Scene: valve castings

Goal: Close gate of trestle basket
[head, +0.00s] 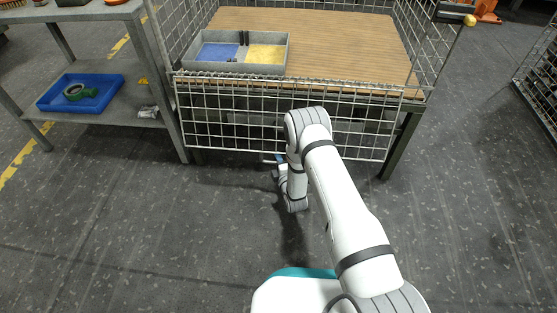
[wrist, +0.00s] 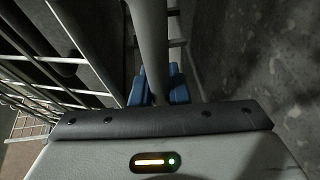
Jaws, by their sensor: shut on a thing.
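The wire-mesh gate (head: 232,128) of the trestle basket (head: 418,50) hangs folded down across the basket's front in the head view, its top edge along the front of the wooden deck. My gripper (head: 274,158) is low at the gate's bottom edge, partly hidden behind my own arm. In the wrist view my gripper (wrist: 159,92) has its blue fingers shut around a thick grey bar (wrist: 149,40), which appears to be the gate's rim. Mesh wires of the gate (wrist: 42,60) run along the left there.
A grey tray (head: 231,71) with blue and yellow compartments stands on the wooden deck (head: 340,48). A grey side table (head: 120,107) at left holds a blue bin (head: 60,103). Another mesh cage (head: 545,75) is at far right. The floor in front is clear.

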